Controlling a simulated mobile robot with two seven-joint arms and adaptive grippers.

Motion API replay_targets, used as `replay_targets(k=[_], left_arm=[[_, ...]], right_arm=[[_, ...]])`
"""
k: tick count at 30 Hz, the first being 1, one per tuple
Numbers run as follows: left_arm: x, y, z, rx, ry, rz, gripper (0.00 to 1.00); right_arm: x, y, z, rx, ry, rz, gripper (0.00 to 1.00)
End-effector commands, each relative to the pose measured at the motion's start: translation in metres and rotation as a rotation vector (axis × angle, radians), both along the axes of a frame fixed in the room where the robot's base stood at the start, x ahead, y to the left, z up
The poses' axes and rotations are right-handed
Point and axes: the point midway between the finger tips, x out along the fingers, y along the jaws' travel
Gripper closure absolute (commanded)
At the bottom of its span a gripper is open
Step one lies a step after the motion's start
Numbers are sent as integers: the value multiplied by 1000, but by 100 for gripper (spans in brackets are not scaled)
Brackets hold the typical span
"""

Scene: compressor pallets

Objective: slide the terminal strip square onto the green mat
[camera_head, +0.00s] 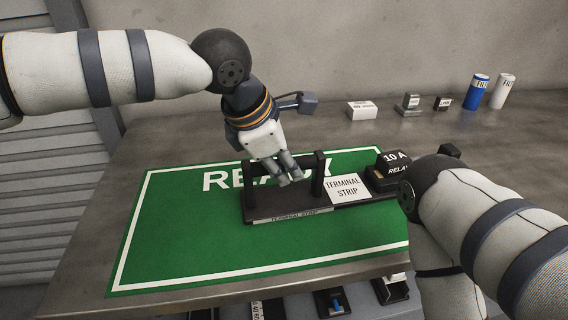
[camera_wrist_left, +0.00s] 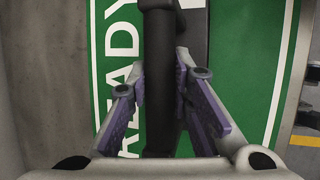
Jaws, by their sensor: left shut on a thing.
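The terminal strip (camera_head: 290,212) is a long black base with a label on its front edge and an upright black handle frame. It lies on the green mat (camera_head: 180,235), right of the middle, and its right end reaches toward the mat's right edge. A white "TERMINAL STRIP" block (camera_head: 346,188) sits on the base. My left gripper (camera_head: 291,179) is shut on the handle bar. In the left wrist view the bar (camera_wrist_left: 160,85) runs between its purple-padded fingers (camera_wrist_left: 162,100). My right arm enters at the right; its gripper is not seen, hidden behind the arm or out of frame.
A black "10 A relay" block (camera_head: 388,172) stands at the base's right end, near my right arm. A white box (camera_head: 362,110), small dark parts, a blue can (camera_head: 477,92) and a white can (camera_head: 502,91) stand at the back right. The mat's left part is clear.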

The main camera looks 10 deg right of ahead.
Motion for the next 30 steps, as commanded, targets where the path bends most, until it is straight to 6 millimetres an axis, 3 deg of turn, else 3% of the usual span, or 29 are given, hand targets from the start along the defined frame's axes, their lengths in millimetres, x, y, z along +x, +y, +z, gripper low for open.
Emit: replay_targets(k=[10, 30], left_arm=[[0, 5, 1, -1, 0, 2, 100], [-7, 93, 1, 2, -2, 3, 100]], right_arm=[[2, 0, 2, 0, -7, 0, 47], [30, 0, 30, 0, -103, -1, 47]])
